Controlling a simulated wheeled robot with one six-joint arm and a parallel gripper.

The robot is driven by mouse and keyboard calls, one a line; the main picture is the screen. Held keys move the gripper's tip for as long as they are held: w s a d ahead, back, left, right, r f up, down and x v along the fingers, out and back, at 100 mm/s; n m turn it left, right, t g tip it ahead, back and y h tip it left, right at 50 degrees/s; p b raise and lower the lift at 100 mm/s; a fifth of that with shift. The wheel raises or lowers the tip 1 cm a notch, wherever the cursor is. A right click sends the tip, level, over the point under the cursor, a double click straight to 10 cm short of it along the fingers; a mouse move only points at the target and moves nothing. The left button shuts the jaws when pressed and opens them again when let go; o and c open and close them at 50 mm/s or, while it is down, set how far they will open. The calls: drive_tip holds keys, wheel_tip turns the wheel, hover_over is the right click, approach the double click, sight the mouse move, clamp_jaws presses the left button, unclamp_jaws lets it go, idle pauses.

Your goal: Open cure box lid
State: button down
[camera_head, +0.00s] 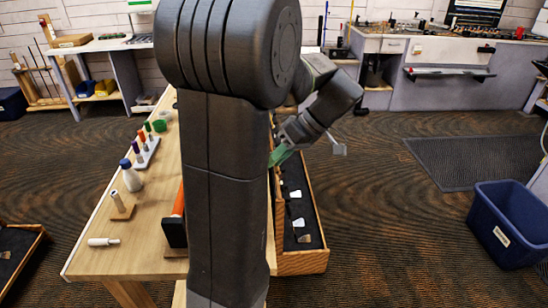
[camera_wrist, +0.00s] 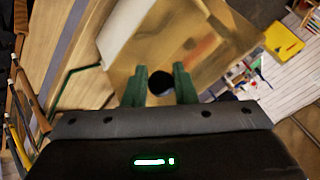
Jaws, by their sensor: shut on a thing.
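In the wrist view, my gripper (camera_wrist: 159,86) has its two green fingers on either side of a dark round knob (camera_wrist: 161,81) and is shut on it. Behind the knob is a tan wooden surface (camera_wrist: 190,45), which looks like the cure box lid; its hinge and most edges are hidden, so I cannot tell how far it is open. In the head view, the green fingers of my gripper (camera_head: 280,156) show beside the right edge of the workbench (camera_head: 155,205). My arm hides the middle of the bench and most of what the gripper holds.
A long wooden drawer (camera_head: 303,262) with dark lining and several small club heads stands out at the bench's right side. A white bottle (camera_head: 131,176) and a rack of colored items (camera_head: 147,152) are on the bench. A blue bin (camera_head: 508,225) stands on the floor at right.

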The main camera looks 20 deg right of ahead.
drive_tip(key=shift+w+d+f, duration=0.1)
drive_tip(key=shift+f, duration=0.05)
drive_tip(key=c, duration=1.4)
unclamp_jaws()
drive_tip(key=shift+o, duration=1.2)
drive_tip(key=shift+w+d, duration=0.1)
drive_tip(key=shift+w, duration=0.2)
drive_tip(key=shift+s, duration=0.1)
drive_tip(key=v, duration=1.3)
drive_tip(key=shift+r, duration=0.4)
drive_tip(key=shift+d, duration=0.1)
